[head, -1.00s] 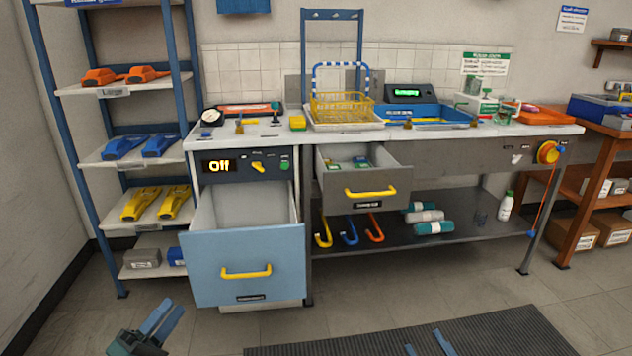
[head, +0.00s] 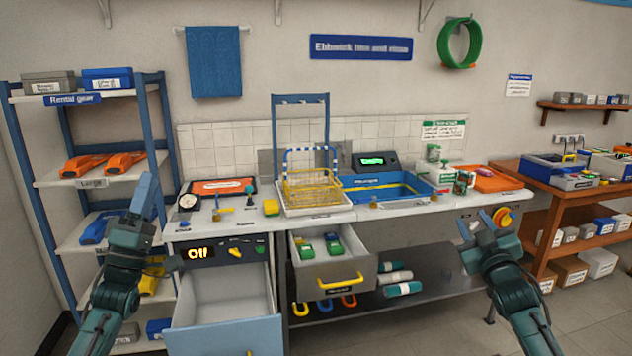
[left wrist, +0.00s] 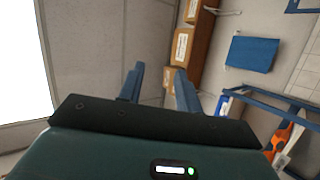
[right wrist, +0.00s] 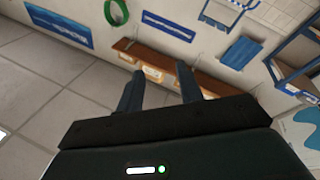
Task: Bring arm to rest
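My left gripper (head: 148,195) is raised at the left of the head view, in front of the shelf rack. In the left wrist view its two fingers (left wrist: 158,75) stand apart with nothing between them. My right gripper (head: 474,232) is raised at the right, in front of the bench's right end. In the right wrist view its fingers (right wrist: 160,75) are also apart and empty. Neither gripper appears to touch anything.
The blue-fronted drawer (head: 225,325) and the smaller grey drawer (head: 365,275) both stand open between my arms. The bench top (head: 235,228) holds a yellow basket (head: 312,188) and a blue tray (head: 385,190). A blue shelf rack (head: 160,120) stands at left.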

